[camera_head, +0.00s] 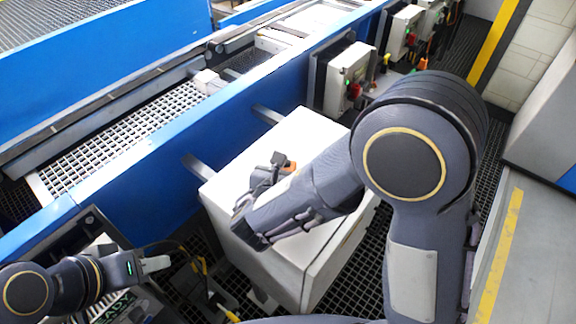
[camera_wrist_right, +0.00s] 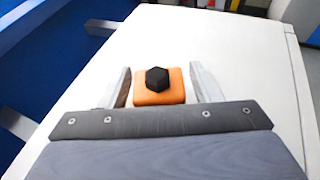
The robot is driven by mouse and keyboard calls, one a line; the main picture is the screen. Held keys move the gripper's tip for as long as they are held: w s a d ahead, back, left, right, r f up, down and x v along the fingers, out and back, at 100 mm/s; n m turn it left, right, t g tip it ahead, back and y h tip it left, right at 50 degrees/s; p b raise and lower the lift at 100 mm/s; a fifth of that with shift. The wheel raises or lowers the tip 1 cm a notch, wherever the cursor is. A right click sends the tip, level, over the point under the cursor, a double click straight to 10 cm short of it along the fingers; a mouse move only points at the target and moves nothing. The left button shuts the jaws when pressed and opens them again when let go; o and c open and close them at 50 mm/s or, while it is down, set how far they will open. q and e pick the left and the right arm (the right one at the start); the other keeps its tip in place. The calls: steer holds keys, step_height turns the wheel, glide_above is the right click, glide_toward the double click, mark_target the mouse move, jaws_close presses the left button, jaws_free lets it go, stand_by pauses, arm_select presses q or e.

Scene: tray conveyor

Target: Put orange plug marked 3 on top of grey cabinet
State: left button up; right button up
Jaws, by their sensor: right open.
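The orange plug (camera_wrist_right: 158,86) is a small orange block with a black knob on top; I cannot read a number on it. It sits on the top of the grey cabinet (camera_wrist_right: 245,50), which looks almost white. In the head view a bit of the plug (camera_head: 290,167) shows by the right gripper (camera_head: 275,165), above the cabinet top (camera_head: 305,125). In the right wrist view the right gripper (camera_wrist_right: 159,72) is open, one finger on each side of the plug, with gaps. The left gripper (camera_head: 155,264) is at the lower left, away from the cabinet; its jaw opening is unclear.
A blue conveyor wall (camera_head: 150,185) with brackets runs along the cabinet's left side. Electrical boxes (camera_head: 347,78) with red switches stand behind it. A yellow-handled item (camera_head: 203,268) lies near the left gripper. Dark grating covers the floor around the cabinet.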

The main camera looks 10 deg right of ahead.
steer(key=shift+r, duration=0.2)
steer(key=v, duration=1.2)
steer(key=shift+f+b, duration=0.1)
steer(key=shift+b, duration=0.3)
steer(key=d+m+g, duration=0.1)
steer(key=d, duration=0.1)
steer(key=d+m+g, duration=0.1)
steer(key=d+m, duration=0.1)
steer(key=d, duration=0.1)
steer(key=d+f+m+g+h, duration=0.1)
steer(key=d+m+g, duration=0.1)
steer(key=d, duration=0.1)
steer(key=shift+s+d, duration=0.15)
steer(key=s+d+f+m+g+y, duration=0.25)
steer(key=s+d+m+g, duration=0.25)
steer(key=d+m, duration=0.4)
steer(key=s+d+r+m+t+y, duration=0.1)
steer(key=s+m+y, duration=0.5)
steer(key=m, duration=1.3)
steer(key=shift+s+d+r+t+y, duration=0.25)
steer(key=shift+d+r+t+y, duration=0.15)
steer(key=shift+r+y, duration=0.35)
steer(key=shift+f, duration=0.15)
steer(key=shift+c, duration=0.5)
